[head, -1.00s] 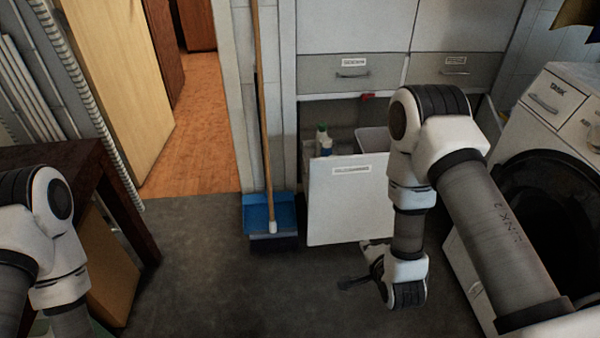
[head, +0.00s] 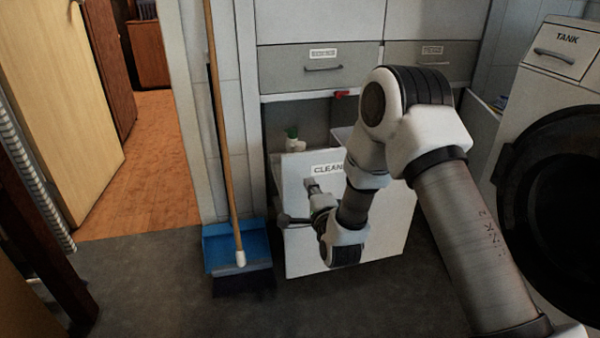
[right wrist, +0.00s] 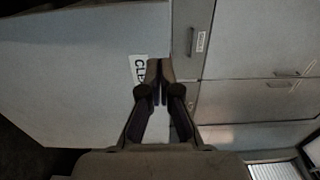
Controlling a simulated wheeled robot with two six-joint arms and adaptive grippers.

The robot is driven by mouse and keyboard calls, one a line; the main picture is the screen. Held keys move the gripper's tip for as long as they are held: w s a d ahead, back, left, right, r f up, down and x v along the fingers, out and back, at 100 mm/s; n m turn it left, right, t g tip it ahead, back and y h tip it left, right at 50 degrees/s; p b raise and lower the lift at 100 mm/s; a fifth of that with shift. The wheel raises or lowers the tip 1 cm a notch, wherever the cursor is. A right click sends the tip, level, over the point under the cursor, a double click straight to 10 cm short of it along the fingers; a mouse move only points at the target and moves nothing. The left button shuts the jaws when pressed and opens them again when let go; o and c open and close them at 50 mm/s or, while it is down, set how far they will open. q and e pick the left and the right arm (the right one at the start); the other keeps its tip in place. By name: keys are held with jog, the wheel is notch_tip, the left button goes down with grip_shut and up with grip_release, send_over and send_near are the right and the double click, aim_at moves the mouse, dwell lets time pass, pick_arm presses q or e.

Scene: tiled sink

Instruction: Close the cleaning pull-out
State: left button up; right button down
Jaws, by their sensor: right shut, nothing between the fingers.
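The cleaning pull-out (head: 380,235) is a white front panel with a label reading "CLEAN" (head: 327,169), partly hidden by my right arm. It stands out from under the grey drawers, with bottles (head: 292,140) showing behind its top edge. My right gripper (head: 297,202) is shut and empty in front of the panel, left of its middle and below the label. In the right wrist view the shut fingertips (right wrist: 159,68) overlap the right end of the label on the panel (right wrist: 70,75). I cannot tell whether they touch it. My left gripper is not in view.
A broom (head: 222,130) and blue dustpan (head: 232,248) stand just left of the pull-out. Grey drawers (head: 320,68) are above it. A white machine labelled "TANK" (head: 562,50) with a dark round door is at the right. The dark floor in front is clear.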

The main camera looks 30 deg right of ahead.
aim_at(298, 160)
jog(key=b+x, duration=0.3)
jog(key=x, duration=0.6)
jog(key=shift+w+f, duration=0.15)
jog(key=shift+w, duration=0.35)
jog(key=shift+w+d, duration=0.1)
jog(key=shift+w, duration=0.05)
